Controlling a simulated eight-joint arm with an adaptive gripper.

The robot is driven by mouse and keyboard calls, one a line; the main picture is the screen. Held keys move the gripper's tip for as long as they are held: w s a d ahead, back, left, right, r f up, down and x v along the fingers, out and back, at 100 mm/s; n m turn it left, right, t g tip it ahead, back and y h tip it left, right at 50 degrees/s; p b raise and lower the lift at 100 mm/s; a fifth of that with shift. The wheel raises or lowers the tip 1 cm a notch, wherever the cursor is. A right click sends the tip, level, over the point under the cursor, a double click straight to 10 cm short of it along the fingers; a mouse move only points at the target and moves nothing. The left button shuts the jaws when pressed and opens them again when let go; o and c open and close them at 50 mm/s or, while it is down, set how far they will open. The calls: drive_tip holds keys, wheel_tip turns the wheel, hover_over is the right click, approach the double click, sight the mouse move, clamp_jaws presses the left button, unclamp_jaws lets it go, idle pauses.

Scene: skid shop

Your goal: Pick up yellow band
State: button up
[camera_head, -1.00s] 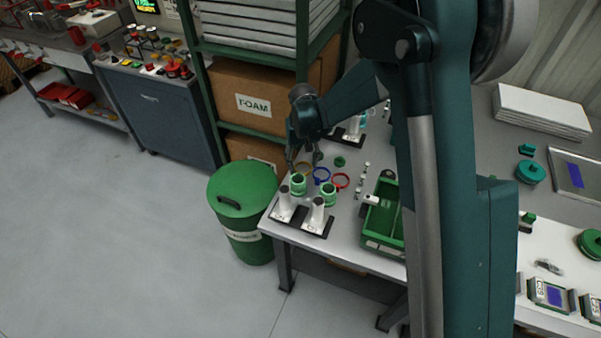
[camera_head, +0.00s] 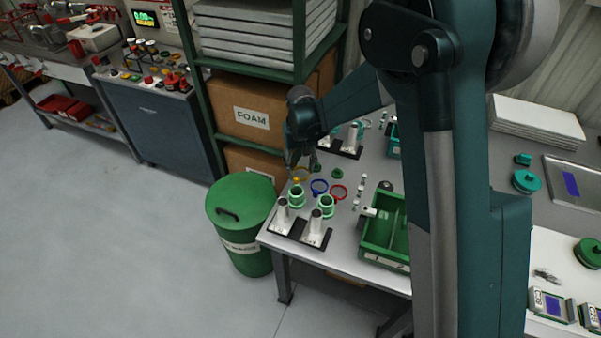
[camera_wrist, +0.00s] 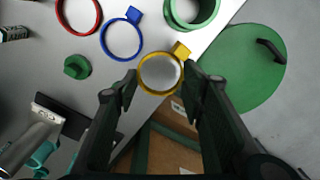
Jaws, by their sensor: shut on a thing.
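The yellow band (camera_wrist: 160,54) is a thin ring with a small square tab. In the wrist view it sits between the fingertips of my gripper (camera_wrist: 160,86), which is shut on it. In the head view the yellow band (camera_head: 302,181) shows just below my gripper (camera_head: 301,168), near the table's left edge. I cannot tell whether it is clear of the tabletop. The blue band (camera_wrist: 121,57) and red band (camera_wrist: 98,12) lie beside it on the table; they also show in the head view, blue (camera_head: 319,193) and red (camera_head: 346,192).
Green rings (camera_head: 297,203) and white posts on black bases (camera_head: 313,239) stand at the table's front. A green tray (camera_head: 385,262) is to the right. A green lidded bin (camera_head: 240,190) stands off the left edge. Shelving with a FOAM box (camera_head: 252,115) is behind.

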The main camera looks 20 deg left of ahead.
drive_tip(key=shift+r+p, duration=0.55)
drive_tip(key=shift+r, duration=2.4)
